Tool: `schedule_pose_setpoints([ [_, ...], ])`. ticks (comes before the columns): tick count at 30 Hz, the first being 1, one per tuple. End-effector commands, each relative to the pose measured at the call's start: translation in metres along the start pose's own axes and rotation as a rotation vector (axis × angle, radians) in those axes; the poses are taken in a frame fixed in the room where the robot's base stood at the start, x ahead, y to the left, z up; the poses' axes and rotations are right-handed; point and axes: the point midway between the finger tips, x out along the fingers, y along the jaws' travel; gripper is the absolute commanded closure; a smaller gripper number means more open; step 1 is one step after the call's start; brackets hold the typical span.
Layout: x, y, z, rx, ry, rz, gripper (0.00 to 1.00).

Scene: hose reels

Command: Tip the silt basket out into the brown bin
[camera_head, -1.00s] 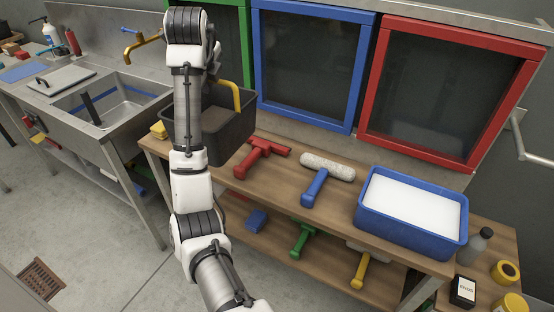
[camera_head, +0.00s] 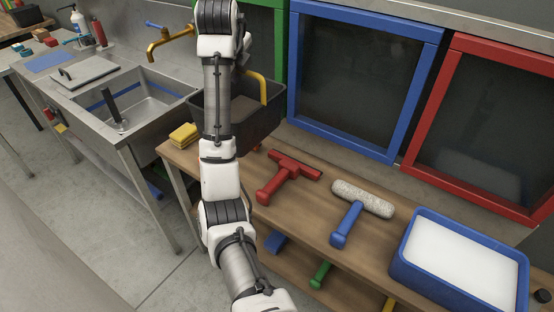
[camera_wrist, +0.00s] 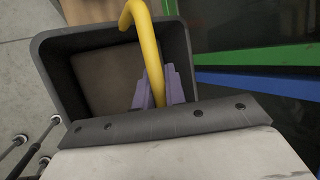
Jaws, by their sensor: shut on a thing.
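The silt basket (camera_head: 262,122) is a dark grey tub with a yellow arched handle (camera_head: 263,88). In the head view it is level or nearly so, at the left end of the wooden bench, partly behind my arm. Brown silt (camera_wrist: 112,78) lies inside it in the wrist view. My gripper's purple fingers (camera_wrist: 160,88) are shut on the yellow handle, over the basket's opening. In the head view my own arm hides the gripper. I cannot make out a brown bin in any view.
A steel sink (camera_head: 135,108) with a brass tap stands left. The bench holds a yellow sponge (camera_head: 184,133), red squeegee (camera_head: 284,178), blue-handled roller (camera_head: 360,200) and blue tray (camera_head: 462,262) of white liquid. Framed screens (camera_head: 365,75) stand behind. Floor at lower left is clear.

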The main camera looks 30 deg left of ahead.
Motion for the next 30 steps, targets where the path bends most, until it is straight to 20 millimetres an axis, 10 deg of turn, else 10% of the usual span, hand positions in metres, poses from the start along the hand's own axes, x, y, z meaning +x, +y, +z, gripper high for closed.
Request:
schedule_pose_setpoints([
  [15,0.097,0.065,-0.037,-0.001,0.002,0.003,1.0],
  [30,0.143,0.095,-0.056,0.002,0.01,0.009,1.0],
])
